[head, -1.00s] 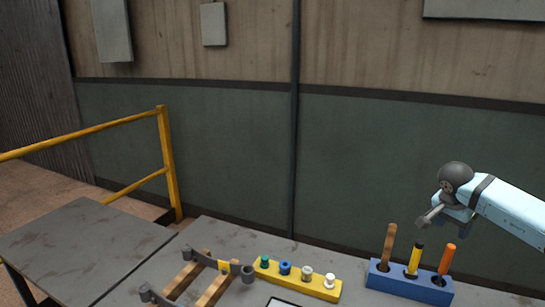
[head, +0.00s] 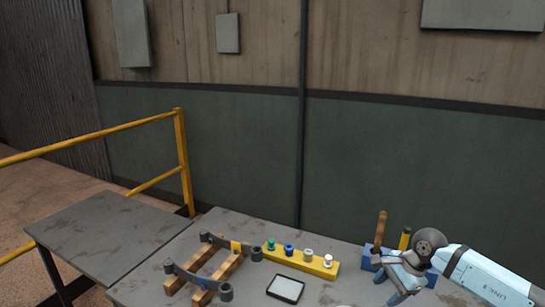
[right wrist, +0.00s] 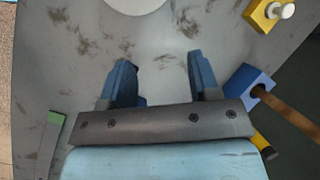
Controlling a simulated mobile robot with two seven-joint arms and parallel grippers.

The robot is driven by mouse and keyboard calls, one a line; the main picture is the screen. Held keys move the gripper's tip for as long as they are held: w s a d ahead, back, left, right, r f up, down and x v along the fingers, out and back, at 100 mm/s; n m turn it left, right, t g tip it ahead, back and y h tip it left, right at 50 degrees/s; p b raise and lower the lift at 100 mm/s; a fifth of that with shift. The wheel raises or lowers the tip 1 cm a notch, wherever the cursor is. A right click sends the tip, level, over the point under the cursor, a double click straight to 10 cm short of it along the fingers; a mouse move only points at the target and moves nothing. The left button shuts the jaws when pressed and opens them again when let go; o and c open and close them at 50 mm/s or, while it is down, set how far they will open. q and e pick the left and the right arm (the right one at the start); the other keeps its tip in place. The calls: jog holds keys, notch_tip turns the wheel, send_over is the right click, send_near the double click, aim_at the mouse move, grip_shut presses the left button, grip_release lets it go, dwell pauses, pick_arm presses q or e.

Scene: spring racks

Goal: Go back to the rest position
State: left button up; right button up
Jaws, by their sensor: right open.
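My right gripper (head: 398,290) hangs low over the table in the head view, in front of the blue tool holder (head: 367,264). In the right wrist view the right gripper (right wrist: 160,68) has its two blue fingers spread wide, with bare table between them. Nothing is held. My right arm hides much of the holder and the orange handle. A wooden handle (head: 380,231) and a yellow handle (head: 405,239) stand up from the holder. My left gripper is in neither view.
A yellow rack (head: 300,262) with several coloured spools stands at the table's back. A dark-framed pale tray (head: 286,289) lies in front. A yellow railing (head: 184,165) stands behind the side table (head: 105,230).

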jog(key=s+a+y, duration=0.1)
jog(key=a, duration=0.1)
jog(key=s+a+m+y, duration=0.1)
jog(key=a, duration=0.1)
jog(key=s+a+f+y, duration=0.1)
jog(key=a, duration=0.2)
jog(key=shift+s+a+m+p, duration=0.1)
jog(key=shift+s+m+p, duration=0.15)
jog(key=shift+m+p, duration=0.15)
jog(key=s+a+r+m+t+y+p, duration=0.1)
jog(key=s+a+r+m+t+y, duration=0.1)
jog(key=s+a+m+y, duration=0.35)
jog(key=s+a+r+m+t+y+p, duration=0.1)
jog(key=s+a+m+t+y+p, duration=0.2)
jog(key=a+m, duration=0.45)
pick_arm(q)
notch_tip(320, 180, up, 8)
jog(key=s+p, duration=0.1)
jog(key=p, duration=0.2)
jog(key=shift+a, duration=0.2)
pick_arm(e)
jog(key=s+d+f+n+t+h, duration=0.2)
jog(key=s+d+f+n+h, duration=0.2)
jog(key=s+n, duration=0.5)
jog(key=s+d+f+n+t+h, duration=0.2)
jog(key=s+f+n+h, duration=0.7)
jog(key=n, duration=1.4)
jog(key=shift+s+d+n+t, duration=0.3)
jog(key=shift+d+n, duration=0.1)
jog(key=shift+d, duration=0.5)
